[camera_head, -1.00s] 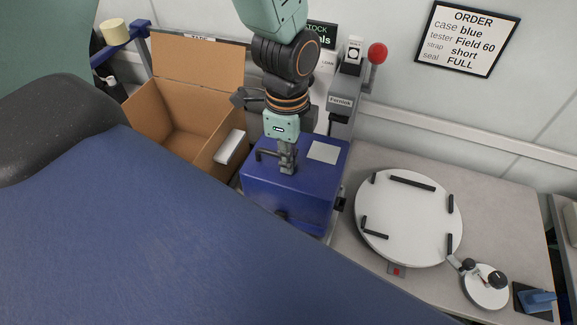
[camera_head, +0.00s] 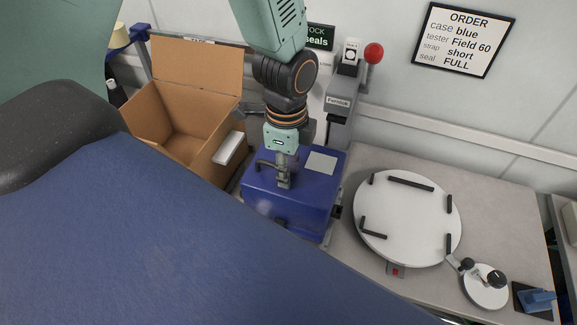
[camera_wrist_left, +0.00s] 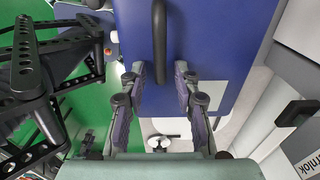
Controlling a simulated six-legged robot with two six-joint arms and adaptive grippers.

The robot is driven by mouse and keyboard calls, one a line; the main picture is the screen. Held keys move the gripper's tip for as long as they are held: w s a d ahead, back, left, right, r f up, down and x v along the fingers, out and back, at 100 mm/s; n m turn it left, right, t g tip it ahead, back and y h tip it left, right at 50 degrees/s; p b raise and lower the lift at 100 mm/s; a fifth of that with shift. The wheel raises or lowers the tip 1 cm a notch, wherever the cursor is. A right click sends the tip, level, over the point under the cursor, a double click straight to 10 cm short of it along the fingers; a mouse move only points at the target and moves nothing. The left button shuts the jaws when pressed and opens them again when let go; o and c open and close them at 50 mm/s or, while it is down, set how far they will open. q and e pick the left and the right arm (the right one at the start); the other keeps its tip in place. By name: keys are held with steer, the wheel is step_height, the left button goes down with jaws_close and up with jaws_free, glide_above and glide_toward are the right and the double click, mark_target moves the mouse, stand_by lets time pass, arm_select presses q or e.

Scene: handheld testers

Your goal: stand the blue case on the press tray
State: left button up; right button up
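The blue case (camera_head: 300,205) stands upright at the back of the bench, in front of the grey press (camera_head: 340,110). It has a dark handle on top and a pale label. My left gripper (camera_head: 284,182) is down at the handle. In the left wrist view its two fingers (camera_wrist_left: 160,82) are apart, one on each side of the dark handle (camera_wrist_left: 160,40), with gaps showing. The press tray cannot be made out; the case hides the area below the press. My right gripper is not in view.
An open cardboard box (camera_head: 190,125) stands left of the case, with a white block (camera_head: 229,147) at its side. A round white turntable (camera_head: 405,222) with black brackets is to the right. A small white dial (camera_head: 484,288) and blue item (camera_head: 537,298) lie beyond it.

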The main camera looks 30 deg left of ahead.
arm_select(q)
steer(key=shift+w+a+r, duration=0.1)
steer(key=shift+a+r, duration=0.05)
steer(key=shift+r, duration=0.05)
step_height(320, 180, up, 12)
steer(key=p, duration=0.2)
steer(key=shift+f, duration=0.2)
stand_by(0.5)
